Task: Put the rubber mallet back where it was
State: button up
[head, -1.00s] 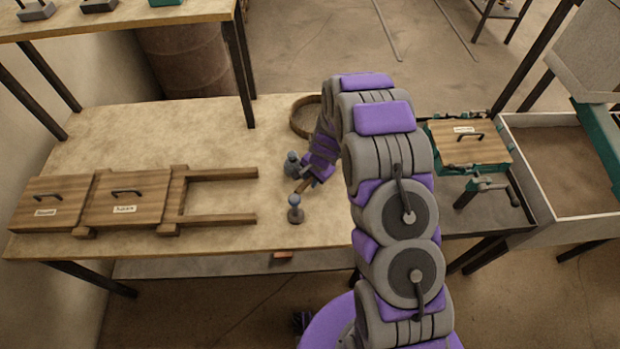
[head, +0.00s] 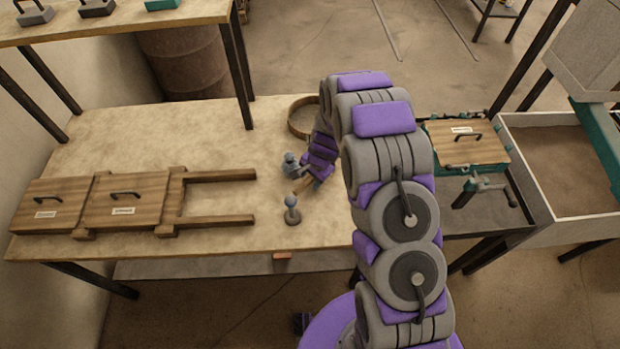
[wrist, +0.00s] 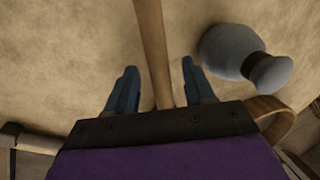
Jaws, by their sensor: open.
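A pale wooden handle, taken to be the rubber mallet's (wrist: 152,45), lies on the table and runs between my fingers in the wrist view. A bit of the wood also shows beside my wrist in the head view (head: 302,187). The mallet's head is hidden or cannot be made out. My gripper (wrist: 158,66) is open, its two blue-grey fingers either side of the handle with gaps showing. In the head view my purple wrist covers most of it. A grey rounded piece with a knob (wrist: 232,52) lies just right of my fingers in the wrist view.
A small knobbed stand (head: 292,212) is upright near the table's front edge. A round wooden-rimmed sieve (head: 300,118) stands behind my wrist. A wooden slide frame (head: 215,220) with lidded boxes (head: 125,205) lies left. The table's back left is clear.

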jog(key=s+d+r+n+p, duration=0.1)
jog(key=s+r, duration=0.3)
jog(key=r, duration=0.6)
jog(key=s+d+r+n+p, duration=0.1)
jog(key=s+r, duration=0.3)
jog(key=r, duration=0.6)
jog(key=s+d+r+n+g, duration=0.1)
jog(key=s+r, duration=0.4)
jog(key=s, duration=0.5)
jog(key=s+d+r+n+g+h, duration=0.1)
jog(key=s+d+r+n, duration=0.2)
jog(key=s, duration=0.8)
jog(key=s+d+r+n+g+h, duration=0.1)
jog(key=s+d+r+n, duration=0.2)
jog(key=s+r, duration=0.4)
jog(key=s, duration=0.3)
jog(key=shift+s, duration=0.15)
jog(key=shift+r, duration=0.1)
